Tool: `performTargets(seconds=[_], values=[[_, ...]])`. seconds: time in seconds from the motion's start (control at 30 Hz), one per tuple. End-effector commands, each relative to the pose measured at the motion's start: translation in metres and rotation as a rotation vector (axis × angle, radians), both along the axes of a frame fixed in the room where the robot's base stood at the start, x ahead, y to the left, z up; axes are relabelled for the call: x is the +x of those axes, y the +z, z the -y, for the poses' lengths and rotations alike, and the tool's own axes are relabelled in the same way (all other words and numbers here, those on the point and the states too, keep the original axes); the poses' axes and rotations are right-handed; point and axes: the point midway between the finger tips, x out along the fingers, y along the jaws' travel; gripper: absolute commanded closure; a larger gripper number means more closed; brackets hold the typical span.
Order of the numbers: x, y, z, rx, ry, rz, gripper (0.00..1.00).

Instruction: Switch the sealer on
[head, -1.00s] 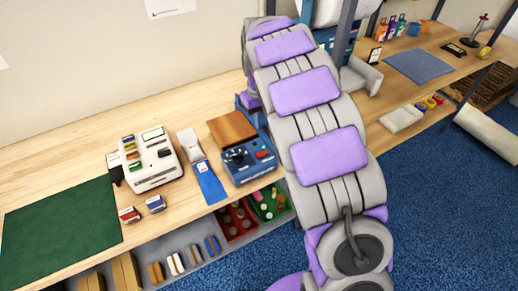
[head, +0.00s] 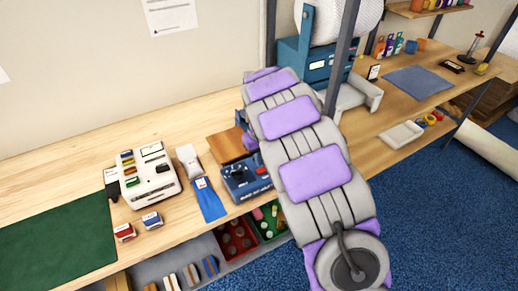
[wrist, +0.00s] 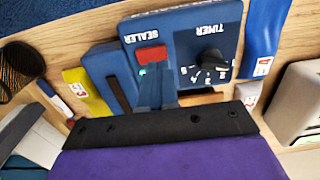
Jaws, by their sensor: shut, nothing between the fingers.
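The blue sealer (head: 240,182) stands on the wooden bench in the head view, its right side covered by my arm. In the wrist view its panel (wrist: 190,18) appears upside down, with the words SEALER and TIMER. The red switch (wrist: 151,55) is under the SEALER label, with a small lit green spot (wrist: 142,72) beside it. The black timer knob (wrist: 211,60) is to its right. My gripper (wrist: 156,75) is shut and empty, its tips right at the switch's near edge. I cannot tell whether they touch it. The fingers are hidden in the head view.
A blue strip (head: 208,200) and a white machine (head: 146,178) stand left of the sealer. Red (head: 236,238) and green (head: 268,222) bins sit below the bench edge. A grey post (head: 341,60) rises behind my arm. A green mat (head: 60,245) lies at left.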

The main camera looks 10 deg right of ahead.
Motion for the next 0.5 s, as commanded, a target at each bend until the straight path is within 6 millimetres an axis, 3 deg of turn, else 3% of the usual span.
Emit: performTargets(seconds=[0.03, 0.2, 0.5], values=[[0.0, -0.011, 0.0, 0.0, -0.001, -0.001, 1.0], [0.0, -0.031, 0.0, -0.002, 0.0, 0.002, 1.0], [0.0, -0.039, 0.0, 0.0, 0.0, 0.003, 1.0]])
